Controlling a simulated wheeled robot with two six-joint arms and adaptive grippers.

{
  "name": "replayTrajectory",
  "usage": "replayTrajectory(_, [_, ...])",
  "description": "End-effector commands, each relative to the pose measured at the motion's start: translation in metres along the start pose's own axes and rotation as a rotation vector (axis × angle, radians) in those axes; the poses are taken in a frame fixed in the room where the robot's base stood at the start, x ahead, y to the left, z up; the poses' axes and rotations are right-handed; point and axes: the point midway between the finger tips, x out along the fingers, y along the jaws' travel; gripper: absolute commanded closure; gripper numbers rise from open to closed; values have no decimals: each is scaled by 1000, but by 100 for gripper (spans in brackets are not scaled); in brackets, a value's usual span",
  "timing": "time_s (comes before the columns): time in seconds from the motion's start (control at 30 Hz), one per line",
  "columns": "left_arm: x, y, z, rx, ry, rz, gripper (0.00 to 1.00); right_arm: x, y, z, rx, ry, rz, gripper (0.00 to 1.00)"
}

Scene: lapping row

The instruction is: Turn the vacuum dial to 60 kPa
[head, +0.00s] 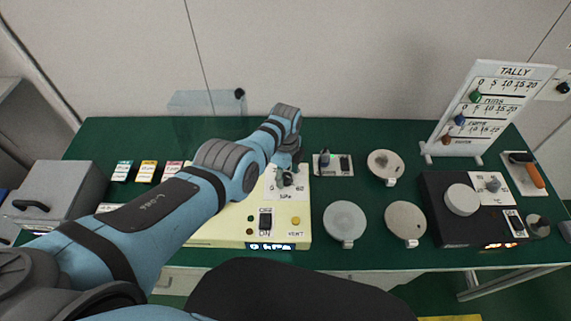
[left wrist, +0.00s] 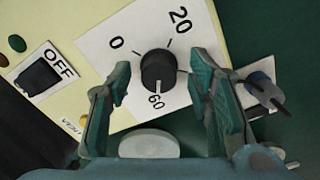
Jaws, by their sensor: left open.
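The vacuum dial (left wrist: 158,72) is a round black knob on a white scale card (left wrist: 112,48) marked 0, 20 and 60. A pale mark shows on its side facing the 60 label. The card is on a cream control panel (head: 240,232), which also shows in the left wrist view (left wrist: 75,22). My left gripper (left wrist: 161,74) is open, one finger on each side of the dial in the picture; I cannot tell whether they touch it. In the head view my left gripper (head: 287,172) is over the card and partly hides the dial. My right gripper is not in view.
The panel has a rocker switch (head: 265,219), a yellow button (head: 295,221) and a lit display (head: 270,246). Round discs (head: 345,222) and a black unit with a white knob (head: 462,200) stand to the right. A tally board (head: 492,108) stands at the back right.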

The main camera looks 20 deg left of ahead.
Motion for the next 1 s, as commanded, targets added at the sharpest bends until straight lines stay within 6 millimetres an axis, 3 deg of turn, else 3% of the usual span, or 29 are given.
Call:
replayTrajectory(0.2, [-25,1,0,-1,1,-5,53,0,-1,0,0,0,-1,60])
replayTrajectory(0.4, [-86,1,0,-1,1,-4,53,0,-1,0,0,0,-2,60])
replayTrajectory(0.5, [-105,1,0,0,1,-1,53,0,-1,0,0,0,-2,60])
replayTrajectory(0.63, [-115,2,1,-1,1,2,53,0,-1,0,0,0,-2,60])
replayTrajectory(1.0, [-115,2,1,-1,1,2,53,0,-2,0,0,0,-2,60])
